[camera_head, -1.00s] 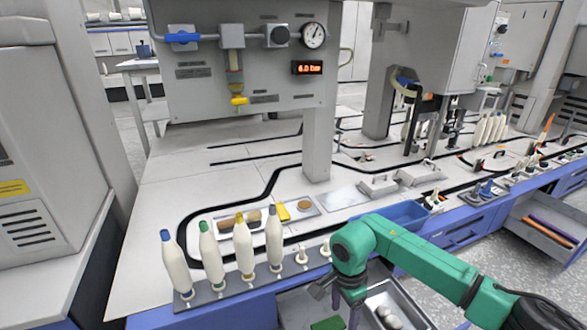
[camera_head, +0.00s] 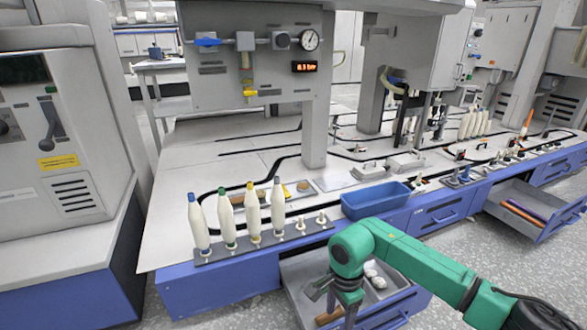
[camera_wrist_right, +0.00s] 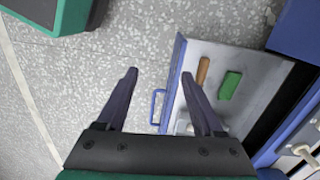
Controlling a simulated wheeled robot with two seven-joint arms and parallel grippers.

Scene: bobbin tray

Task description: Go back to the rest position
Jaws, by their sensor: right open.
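My right gripper (camera_head: 333,302) hangs below the green wrist, in front of the bench and over the open drawer's left part in the head view. In the right wrist view its two dark fingers (camera_wrist_right: 158,76) are apart with nothing between them; speckled floor and the drawer's handle show beyond. My left gripper is not in view. Several white bobbins with coloured tips, such as the blue-tipped one (camera_head: 198,222), stand upright on the grey peg rail (camera_head: 212,254) at the bench's front left. Two short pegs (camera_head: 300,223) at the rail's right end are bare.
An open drawer (camera_wrist_right: 250,62) holds a green block (camera_wrist_right: 230,85), a brown-handled tool (camera_wrist_right: 203,70) and pale items. A blue bin (camera_head: 376,203) sits at the bench edge. Another open drawer (camera_head: 525,224) is farther right. Floor (camera_head: 490,275) at right is clear.

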